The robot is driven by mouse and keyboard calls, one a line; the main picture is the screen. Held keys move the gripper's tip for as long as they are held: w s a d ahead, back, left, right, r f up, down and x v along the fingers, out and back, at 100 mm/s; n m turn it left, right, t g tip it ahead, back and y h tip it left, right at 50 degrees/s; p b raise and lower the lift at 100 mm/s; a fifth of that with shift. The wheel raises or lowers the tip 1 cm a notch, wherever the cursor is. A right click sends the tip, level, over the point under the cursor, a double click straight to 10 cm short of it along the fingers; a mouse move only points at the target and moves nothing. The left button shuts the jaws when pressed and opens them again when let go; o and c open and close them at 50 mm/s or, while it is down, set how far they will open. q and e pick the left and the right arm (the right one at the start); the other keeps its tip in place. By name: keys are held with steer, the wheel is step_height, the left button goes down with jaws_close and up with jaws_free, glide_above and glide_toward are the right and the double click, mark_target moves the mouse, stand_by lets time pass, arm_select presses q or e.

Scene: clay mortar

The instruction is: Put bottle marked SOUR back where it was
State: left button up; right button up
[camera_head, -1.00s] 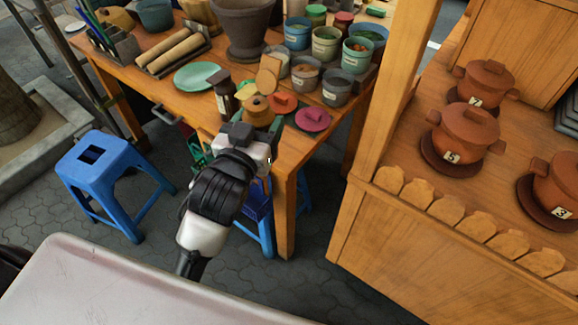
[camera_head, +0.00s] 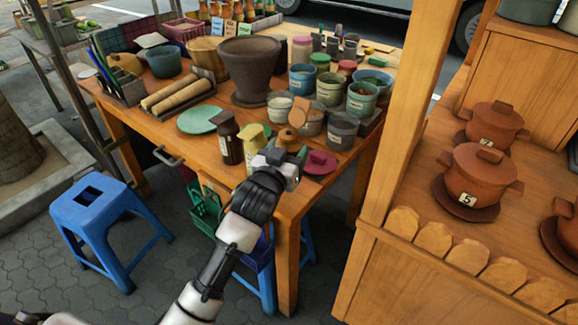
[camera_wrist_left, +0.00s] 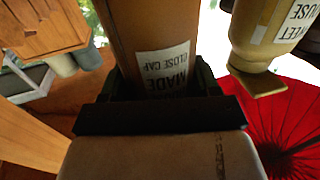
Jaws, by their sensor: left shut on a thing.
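My left gripper (camera_head: 278,160) is shut on an orange-brown bottle (camera_head: 289,138) at the near corner of the wooden table. In the left wrist view the bottle (camera_wrist_left: 143,32) stands between the fingers, its white label upside down. "MADE" and "CLOSE CAP" can be read there; the flavour word is hidden. A yellow-olive bottle (camera_head: 254,141) and a dark brown bottle (camera_head: 229,138) stand to its left. The olive one, with a partly cut label, also shows in the left wrist view (camera_wrist_left: 256,45). Whether the held bottle touches the table is unclear. My right gripper is not in view.
A magenta lid (camera_head: 320,163) lies right of the gripper. Grey and green jars (camera_head: 342,130), a large pot (camera_head: 249,70) and a green plate (camera_head: 198,119) crowd the table (camera_head: 187,137) behind. A wooden post (camera_head: 404,110) rises at right. A blue stool (camera_head: 95,215) stands left.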

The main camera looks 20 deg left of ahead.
arm_select(q)
steer(key=shift+w+f+b, duration=0.15)
steer(key=shift+f+b, duration=0.15)
steer(key=shift+f, duration=1.7)
steer(key=o, duration=1)
steer(key=shift+f, duration=0.2)
steer(key=shift+r, duration=0.1)
steer(key=s, duration=0.8)
steer(key=s+a, duration=0.1)
steer(key=s, duration=0.3)
